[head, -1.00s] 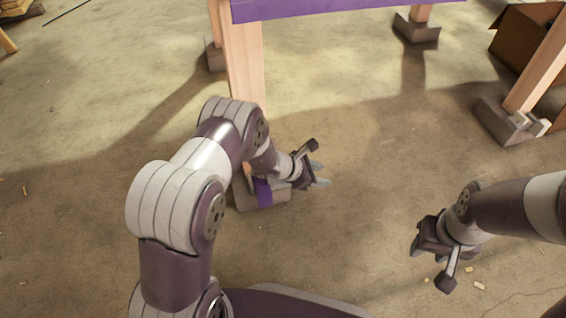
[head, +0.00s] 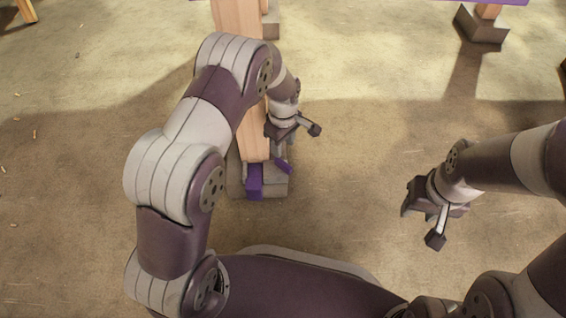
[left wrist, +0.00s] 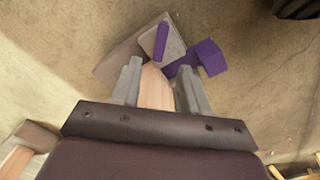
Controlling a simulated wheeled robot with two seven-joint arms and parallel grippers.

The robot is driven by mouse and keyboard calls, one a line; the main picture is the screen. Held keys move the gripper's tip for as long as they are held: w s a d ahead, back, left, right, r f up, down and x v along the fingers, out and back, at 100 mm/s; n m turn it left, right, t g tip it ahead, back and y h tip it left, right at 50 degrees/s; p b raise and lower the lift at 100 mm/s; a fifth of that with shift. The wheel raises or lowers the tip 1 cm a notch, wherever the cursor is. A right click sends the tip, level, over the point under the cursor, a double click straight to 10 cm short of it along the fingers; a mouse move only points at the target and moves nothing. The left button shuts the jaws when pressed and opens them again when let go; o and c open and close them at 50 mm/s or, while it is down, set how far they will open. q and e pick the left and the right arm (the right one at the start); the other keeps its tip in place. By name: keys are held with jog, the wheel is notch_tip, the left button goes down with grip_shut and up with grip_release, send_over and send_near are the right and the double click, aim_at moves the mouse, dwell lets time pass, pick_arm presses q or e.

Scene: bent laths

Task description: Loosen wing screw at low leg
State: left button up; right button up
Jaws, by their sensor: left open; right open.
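The low wooden leg (head: 254,135) stands in a grey foot block (head: 275,188) on the floor. My left gripper (head: 278,153) is open, pointing down just above the narrow bar. In the left wrist view its fingers (left wrist: 160,66) are apart, short of the bar. My right gripper (head: 408,208) is open and empty.
Another leg's grey foot (head: 483,25) is at the top right, and one more (head: 271,25) stands behind the near leg. A purple beam edge (head: 480,2) crosses the top. The concrete floor (head: 360,150) between my grippers is clear.

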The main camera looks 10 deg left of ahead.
aim_at(283, 163)
pick_arm(q)
notch_tip(283, 163, down, 9)
jog(key=b, duration=0.5)
jog(key=shift+f+b, duration=0.2)
jog(key=shift+b, duration=0.2)
jog(key=shift+r, duration=0.15)
pick_arm(e)
notch_tip(283, 163, down, 7)
pick_arm(q)
grip_shut()
jog(key=shift+r+p, duration=0.15)
jog(key=shift+p, duration=0.6)
jog(key=n+p, duration=0.4)
jog(key=p, duration=0.1)
jog(key=shift+s+r, duration=0.1)
jog(key=shift+r, duration=0.05)
jog(key=shift+n+p, duration=1.1)
jog(key=shift+p, duration=0.05)
jog(key=shift+f+n+p, duration=0.25)
jog(key=shift+n+p, duration=0.55)
jog(key=shift+n, duration=0.3)
pick_arm(e)
notch_tip(283, 163, up, 10)
pick_arm(q)
jog(key=shift+f, duration=0.1)
pick_arm(e)
jog(key=shift+r, duration=0.2)
